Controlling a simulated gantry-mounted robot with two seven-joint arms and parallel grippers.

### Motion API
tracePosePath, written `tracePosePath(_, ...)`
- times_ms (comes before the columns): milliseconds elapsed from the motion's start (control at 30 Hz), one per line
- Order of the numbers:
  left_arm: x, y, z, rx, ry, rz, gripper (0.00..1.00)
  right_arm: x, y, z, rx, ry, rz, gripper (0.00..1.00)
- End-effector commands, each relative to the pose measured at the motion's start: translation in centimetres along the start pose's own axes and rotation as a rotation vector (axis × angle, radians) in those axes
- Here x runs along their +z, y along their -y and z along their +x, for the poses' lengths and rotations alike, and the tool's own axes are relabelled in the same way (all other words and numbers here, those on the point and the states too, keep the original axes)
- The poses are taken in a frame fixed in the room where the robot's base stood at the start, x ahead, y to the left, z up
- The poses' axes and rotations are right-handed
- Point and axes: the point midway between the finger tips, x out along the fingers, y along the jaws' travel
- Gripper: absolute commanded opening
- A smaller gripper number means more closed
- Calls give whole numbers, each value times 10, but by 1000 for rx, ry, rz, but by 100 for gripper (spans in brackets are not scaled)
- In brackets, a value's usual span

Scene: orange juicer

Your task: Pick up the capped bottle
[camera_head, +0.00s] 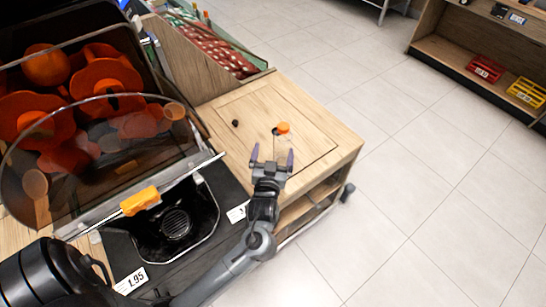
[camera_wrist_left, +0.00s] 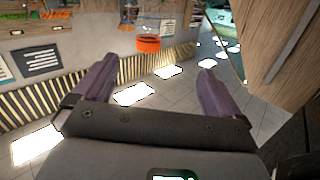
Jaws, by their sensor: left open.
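The capped bottle shows mainly as its orange cap (camera_head: 283,128) above the wooden counter top, beyond my left gripper. Its body is clear and hard to make out. My left gripper (camera_head: 272,157) is open and empty over the counter, short of the cap. Whether its fingertips reach beside the clear body cannot be told. My right gripper is not in view.
The wooden counter (camera_head: 325,132) is mostly bare, with a small dark round thing (camera_head: 236,123) at left. The juicer (camera_head: 100,130), with a clear cover and orange parts, stands left. A crate of red items (camera_head: 215,48) lies behind. Open floor is at right.

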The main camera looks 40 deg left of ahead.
Motion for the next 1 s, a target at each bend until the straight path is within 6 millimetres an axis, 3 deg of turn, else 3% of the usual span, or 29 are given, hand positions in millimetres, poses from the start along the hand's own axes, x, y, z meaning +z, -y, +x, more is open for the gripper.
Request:
tracePosePath(33,26,-8,6,0,-8,-15,99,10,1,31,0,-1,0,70)
tracePosePath(300,43,-26,20,2,-48,-68,99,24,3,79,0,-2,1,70)
tracePosePath(467,43,-29,26,2,-62,-79,99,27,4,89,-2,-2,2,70)
tracePosePath(800,40,-29,68,1,-65,-79,99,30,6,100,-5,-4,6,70)
tracePosePath(1000,38,-29,80,2,-64,-80,99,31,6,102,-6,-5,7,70)
